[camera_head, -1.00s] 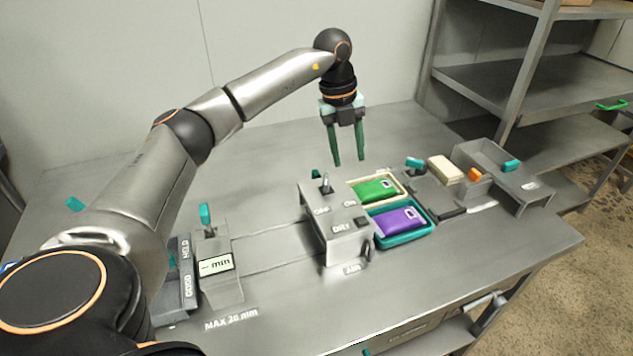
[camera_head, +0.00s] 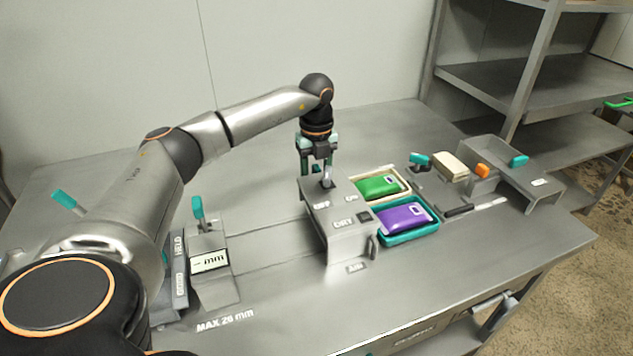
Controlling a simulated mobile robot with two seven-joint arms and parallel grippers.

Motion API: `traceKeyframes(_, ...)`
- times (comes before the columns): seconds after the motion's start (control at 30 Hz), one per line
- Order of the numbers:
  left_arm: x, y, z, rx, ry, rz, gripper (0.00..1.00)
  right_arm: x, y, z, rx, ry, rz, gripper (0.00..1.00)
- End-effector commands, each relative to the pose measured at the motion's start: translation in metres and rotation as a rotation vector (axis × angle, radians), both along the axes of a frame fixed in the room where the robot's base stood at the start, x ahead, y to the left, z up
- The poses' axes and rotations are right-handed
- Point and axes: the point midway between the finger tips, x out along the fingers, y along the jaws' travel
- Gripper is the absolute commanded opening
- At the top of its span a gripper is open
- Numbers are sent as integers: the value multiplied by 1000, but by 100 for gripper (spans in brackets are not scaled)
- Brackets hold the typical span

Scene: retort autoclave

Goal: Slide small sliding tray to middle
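My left gripper (camera_head: 317,166) points down just behind the grey box with the switch (camera_head: 345,218). Its two green fingers are apart. A small teal knob (camera_head: 316,169) shows between or just behind them; I cannot tell whether they touch it. The fingertips are partly hidden by the box. Beside the box on the right lie a cream tray (camera_head: 404,183) with a green pouch (camera_head: 378,187) and a teal tray (camera_head: 436,222) with a purple pouch (camera_head: 405,217). I cannot tell which part is the small sliding tray. My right gripper is not in view.
A gauge block with an mm display (camera_head: 210,262) stands at the left, with rail lines running from it towards the box. A cream block (camera_head: 451,166), an orange piece (camera_head: 482,171) and a grey open holder (camera_head: 541,189) are at the right. The back of the table is clear.

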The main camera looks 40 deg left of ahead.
Motion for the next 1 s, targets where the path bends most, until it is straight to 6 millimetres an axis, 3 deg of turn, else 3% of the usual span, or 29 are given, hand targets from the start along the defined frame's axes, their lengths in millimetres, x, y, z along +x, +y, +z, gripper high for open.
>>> traceKeyframes(0.37,0,0,-6,0,0,-1,50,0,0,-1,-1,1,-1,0)
traceKeyframes(0.8,0,0,-6,0,0,-1,0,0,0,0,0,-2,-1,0)
traceKeyframes(1.0,0,0,-6,0,0,-1,0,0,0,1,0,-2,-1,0)
